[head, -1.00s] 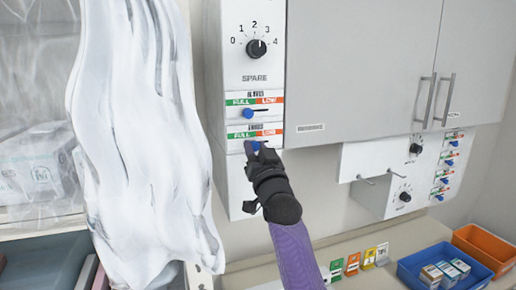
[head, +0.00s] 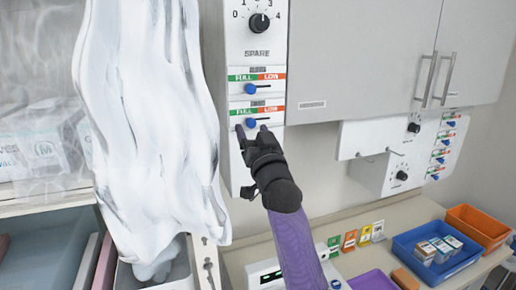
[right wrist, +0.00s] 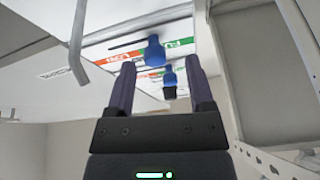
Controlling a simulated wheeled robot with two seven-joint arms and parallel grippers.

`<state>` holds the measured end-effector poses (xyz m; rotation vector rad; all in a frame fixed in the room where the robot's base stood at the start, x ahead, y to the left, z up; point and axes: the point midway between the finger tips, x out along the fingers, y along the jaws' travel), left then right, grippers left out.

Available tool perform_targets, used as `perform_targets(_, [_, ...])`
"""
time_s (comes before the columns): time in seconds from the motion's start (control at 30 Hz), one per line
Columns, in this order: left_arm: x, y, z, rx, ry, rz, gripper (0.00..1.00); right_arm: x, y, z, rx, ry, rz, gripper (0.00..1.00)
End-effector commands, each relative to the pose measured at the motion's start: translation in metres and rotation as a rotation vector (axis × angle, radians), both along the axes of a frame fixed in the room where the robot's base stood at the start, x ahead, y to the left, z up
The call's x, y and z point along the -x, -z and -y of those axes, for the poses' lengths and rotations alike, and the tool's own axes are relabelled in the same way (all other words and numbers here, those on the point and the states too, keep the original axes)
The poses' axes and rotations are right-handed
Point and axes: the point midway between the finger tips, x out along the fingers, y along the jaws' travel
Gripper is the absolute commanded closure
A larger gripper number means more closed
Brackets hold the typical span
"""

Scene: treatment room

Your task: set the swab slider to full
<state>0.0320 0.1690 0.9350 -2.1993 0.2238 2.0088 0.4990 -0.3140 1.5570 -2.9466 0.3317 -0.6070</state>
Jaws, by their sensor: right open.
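The white wall panel (head: 236,165) carries two sliders, each under a green FULL and red LOW strip; their small name labels are too blurred to read. The lower slider's blue knob (head: 251,123) stands left of centre, on the FULL side, with slot showing to its right. The upper blue knob (head: 250,89) also stands on the FULL side. My right gripper (head: 252,131) is open, its fingertips either side of and just below the lower knob. In the right wrist view a blue knob (right wrist: 154,54) shows between the fingers; contact is unclear. My left gripper is out of view.
A SPARE dial (head: 259,23) sits above the sliders. Grey cabinet doors with handles (head: 447,78) are to the right. Blue (head: 407,250) and orange (head: 480,222) bins stand on the counter.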

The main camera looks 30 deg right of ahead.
Motion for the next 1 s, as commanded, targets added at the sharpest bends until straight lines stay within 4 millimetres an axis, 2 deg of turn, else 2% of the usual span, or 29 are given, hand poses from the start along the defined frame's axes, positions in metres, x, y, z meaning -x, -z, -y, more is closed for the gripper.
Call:
perform_targets(0.03, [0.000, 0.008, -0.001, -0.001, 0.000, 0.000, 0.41, 0.009, 0.009, -0.003, 0.000, -0.001, 0.000, 0.32])
perform_targets(0.2, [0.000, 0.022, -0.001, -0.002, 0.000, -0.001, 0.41, 0.045, 0.025, -0.013, -0.002, -0.002, 0.000, 0.32])
perform_targets(0.33, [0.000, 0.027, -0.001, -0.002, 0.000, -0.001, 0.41, 0.062, 0.030, -0.017, -0.001, -0.003, 0.000, 0.32])
perform_targets(0.83, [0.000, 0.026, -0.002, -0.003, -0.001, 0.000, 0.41, 0.067, 0.031, -0.019, -0.001, -0.003, -0.006, 0.32])
perform_targets(0.87, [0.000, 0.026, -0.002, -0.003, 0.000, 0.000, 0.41, 0.067, 0.035, -0.021, 0.000, -0.007, -0.023, 0.32])
perform_targets(0.93, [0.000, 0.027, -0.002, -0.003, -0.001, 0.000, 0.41, 0.067, 0.062, -0.032, 0.012, -0.027, -0.127, 0.32])
perform_targets(0.97, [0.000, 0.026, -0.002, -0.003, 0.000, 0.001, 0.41, 0.068, 0.082, -0.040, 0.019, -0.042, -0.203, 0.32])
perform_targets(1.0, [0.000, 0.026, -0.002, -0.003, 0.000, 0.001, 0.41, 0.073, 0.115, -0.053, 0.030, -0.068, -0.328, 0.32])
